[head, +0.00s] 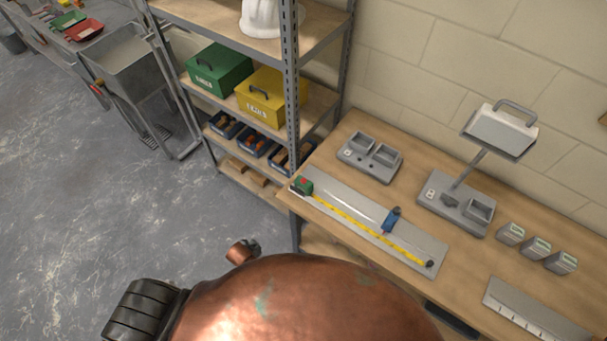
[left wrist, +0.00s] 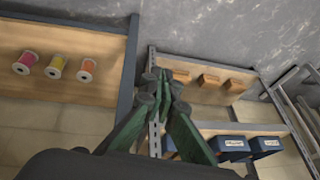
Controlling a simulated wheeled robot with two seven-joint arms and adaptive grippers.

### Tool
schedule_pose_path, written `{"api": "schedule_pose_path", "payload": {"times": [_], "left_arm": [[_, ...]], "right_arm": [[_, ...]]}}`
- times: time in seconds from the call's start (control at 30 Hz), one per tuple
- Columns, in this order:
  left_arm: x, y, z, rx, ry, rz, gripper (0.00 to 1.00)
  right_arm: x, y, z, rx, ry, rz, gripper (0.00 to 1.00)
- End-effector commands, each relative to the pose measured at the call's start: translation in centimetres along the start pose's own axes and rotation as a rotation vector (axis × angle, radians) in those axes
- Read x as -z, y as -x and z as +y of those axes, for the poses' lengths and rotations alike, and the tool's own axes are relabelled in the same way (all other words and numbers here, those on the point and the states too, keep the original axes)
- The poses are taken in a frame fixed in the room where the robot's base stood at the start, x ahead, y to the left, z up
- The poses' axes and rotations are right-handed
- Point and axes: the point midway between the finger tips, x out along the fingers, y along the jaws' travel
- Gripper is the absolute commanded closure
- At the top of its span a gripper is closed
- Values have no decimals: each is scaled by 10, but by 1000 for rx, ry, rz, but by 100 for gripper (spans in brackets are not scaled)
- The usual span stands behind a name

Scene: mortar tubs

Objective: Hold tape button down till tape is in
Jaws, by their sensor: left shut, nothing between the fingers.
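The tape measure (head: 303,186) has a green case with a red button on top. It sits at the left end of a grey board (head: 345,192) on the workbench. Its yellow tape (head: 365,230) is drawn out along the board to a dark post (head: 430,263) near the right end. My left gripper (head: 254,247) is small and partly hidden in the head view, off the bench's left end and apart from the tape measure. In the left wrist view its green fingers (left wrist: 165,82) are shut and empty. The tape measure does not show there. My right gripper is not in view.
A blue clamp-like piece (head: 391,219) stands on the board beside the tape. A twin-tray stand (head: 370,157), a lamp-like stand (head: 455,205) and small grey boxes (head: 536,248) share the bench. A metal shelf unit (head: 291,90) stands close left. Spools (left wrist: 56,66) lie on a lower shelf.

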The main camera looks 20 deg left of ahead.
Motion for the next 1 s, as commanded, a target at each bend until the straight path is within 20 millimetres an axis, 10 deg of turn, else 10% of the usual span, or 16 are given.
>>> {"api": "schedule_pose_path", "payload": {"times": [0.2,0.6,0.8,1.0], "left_arm": [[123,98,-14,12,-86,104,100],[299,272,-3,34,-322,291,100],[370,320,5,69,-518,382,100],[394,331,7,89,-610,413,100]], "right_arm": [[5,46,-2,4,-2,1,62],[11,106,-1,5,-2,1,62],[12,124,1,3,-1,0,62],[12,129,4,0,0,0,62]]}}
